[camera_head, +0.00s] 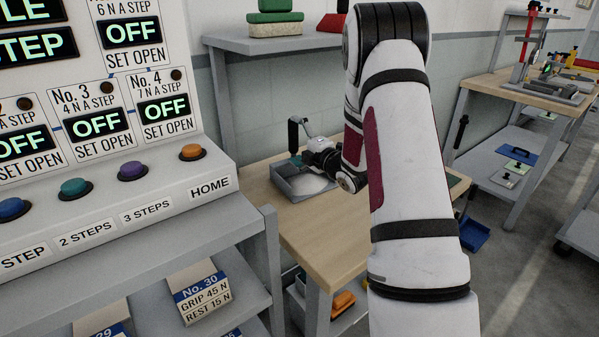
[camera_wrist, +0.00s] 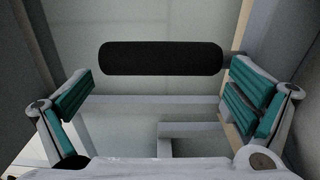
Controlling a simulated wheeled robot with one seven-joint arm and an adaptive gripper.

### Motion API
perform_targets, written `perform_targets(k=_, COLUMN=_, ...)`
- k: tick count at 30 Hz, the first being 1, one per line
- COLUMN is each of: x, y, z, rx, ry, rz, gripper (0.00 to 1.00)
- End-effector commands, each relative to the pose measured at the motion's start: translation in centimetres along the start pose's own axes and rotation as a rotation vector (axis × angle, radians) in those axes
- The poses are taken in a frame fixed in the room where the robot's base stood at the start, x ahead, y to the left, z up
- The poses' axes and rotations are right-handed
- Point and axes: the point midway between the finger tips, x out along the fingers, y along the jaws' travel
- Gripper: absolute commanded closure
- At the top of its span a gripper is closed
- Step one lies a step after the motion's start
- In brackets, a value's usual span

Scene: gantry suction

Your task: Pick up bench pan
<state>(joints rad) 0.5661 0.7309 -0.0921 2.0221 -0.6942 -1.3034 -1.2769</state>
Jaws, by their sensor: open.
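The bench pan (camera_head: 290,187) is a grey, shallow, open-topped pan on the wooden bench, with a black upright handle (camera_head: 293,134) at its back left. My gripper (camera_head: 306,157) is over the pan, close to the handle; its near parts are partly hidden by my arm. In the wrist view my gripper (camera_wrist: 162,80) is open, with a green-padded finger on each side. The black handle (camera_wrist: 160,58) lies crosswise ahead, its ends close to the two fingertips. I cannot tell whether either finger touches it.
The wooden bench (camera_head: 335,235) has bare room in front of the pan. A control panel (camera_head: 110,185) with coloured buttons stands at the left. A grey shelf (camera_head: 270,43) is behind. A blue dustpan (camera_head: 474,236) is at the right, below another workbench (camera_head: 545,95).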

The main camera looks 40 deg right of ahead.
Motion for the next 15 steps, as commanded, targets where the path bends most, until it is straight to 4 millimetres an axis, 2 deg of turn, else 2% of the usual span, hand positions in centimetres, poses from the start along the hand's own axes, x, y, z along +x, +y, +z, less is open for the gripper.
perform_targets(k=3, x=-0.02, y=-0.01, z=-0.01, rx=0.0, ry=0.0, rz=0.0, gripper=0.0)
perform_targets(k=4, x=-0.03, y=0.0, z=-0.01, rx=0.0, ry=0.0, rz=0.0, gripper=0.05)
perform_targets(k=9, x=-0.04, y=-0.01, z=-0.01, rx=0.0, ry=0.0, rz=0.0, gripper=0.42)
perform_targets(k=15, x=-0.02, y=0.12, z=0.0, rx=-0.001, ry=0.0, rz=0.003, gripper=0.42)
